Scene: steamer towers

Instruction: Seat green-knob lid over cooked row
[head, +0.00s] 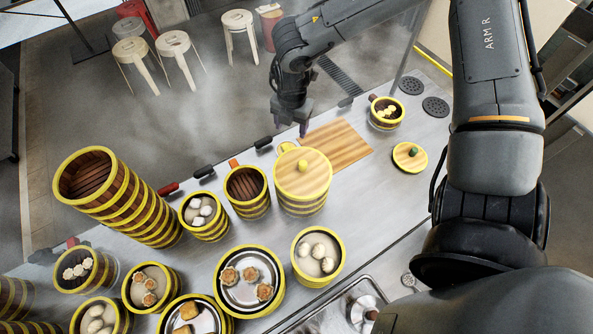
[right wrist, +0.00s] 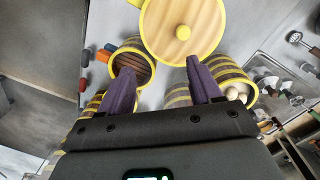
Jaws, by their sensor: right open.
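The green-knob lid (head: 404,163), a small wooden disc with a yellow rim, lies flat on the counter at the right. A small handled steamer (head: 372,122) with pale yellow food stands open behind it. Several open steamers with food stand at the front, including one with round buns (head: 341,262) and one with orange-topped dumplings (head: 228,294). I cannot tell which row is cooked. My right gripper (head: 291,130) is open and empty above the counter's far side, left of the green-knob lid and apart from it. It also shows in the right wrist view (right wrist: 163,84). My left gripper is out of view.
A large yellow-knob lid (head: 290,182) covers a steamer beside an empty steamer (head: 246,184). A tall leaning-looking stack (head: 140,215) stands at the left. A wooden board (head: 338,146) lies flat on the counter. Bare counter lies around the green-knob lid.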

